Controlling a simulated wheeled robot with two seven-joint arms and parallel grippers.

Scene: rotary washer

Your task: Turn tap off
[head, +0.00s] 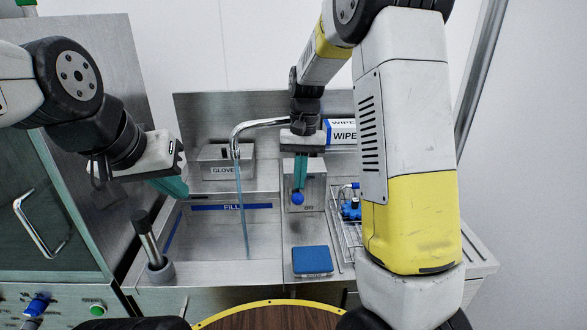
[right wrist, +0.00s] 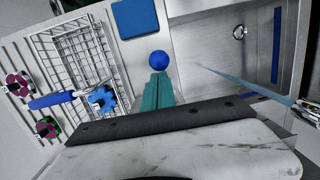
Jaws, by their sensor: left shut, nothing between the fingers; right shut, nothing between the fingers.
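The chrome tap (head: 262,123) curves over the sink, and a thin blue stream of water (head: 241,208) runs from its spout into the basin marked FILL. The stream also shows in the right wrist view (right wrist: 235,83). A round blue knob (head: 297,199) is at the tips of my right gripper (head: 299,182); the right wrist view shows the knob (right wrist: 158,60) just beyond the shut teal fingers (right wrist: 158,82). My left gripper (head: 178,188) is shut and empty, left of the basin.
A blue sponge-like pad (head: 312,260) lies on the counter at the front. A wire rack (head: 347,235) with blue items stands right of it. A gloves box (head: 225,168) and a wipes box (head: 341,133) are at the back. A dark-topped metal cylinder (head: 149,240) stands at left.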

